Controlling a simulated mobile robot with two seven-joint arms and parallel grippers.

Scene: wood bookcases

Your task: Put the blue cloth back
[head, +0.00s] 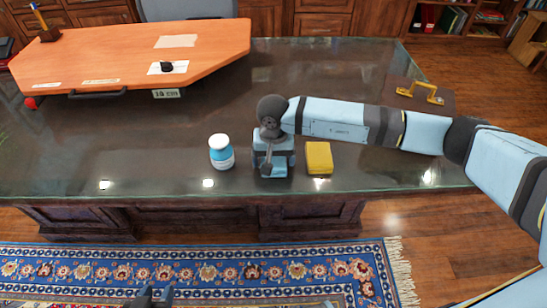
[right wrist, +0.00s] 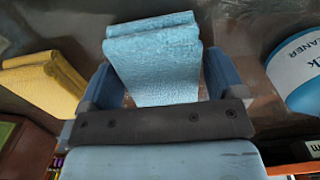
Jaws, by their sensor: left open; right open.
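The folded light-blue cloth (right wrist: 155,62) lies on the dark glossy desk top (head: 130,150). In the right wrist view it sits between the two spread fingers of my right gripper. My right gripper (head: 273,162) is open and points down over the cloth near the desk's front edge; in the head view it largely hides the cloth. I cannot tell whether the fingers touch it. My left gripper (head: 152,298) is open, low at the bottom edge of the head view, over the rug and away from the desk; only its tip shows.
A yellow folded cloth (head: 319,158) lies just right of my right gripper. A white-and-blue cleaner bottle (head: 221,152) stands to its left. An orange-wood board (head: 130,55) fills the back left. The desk's middle is clear.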

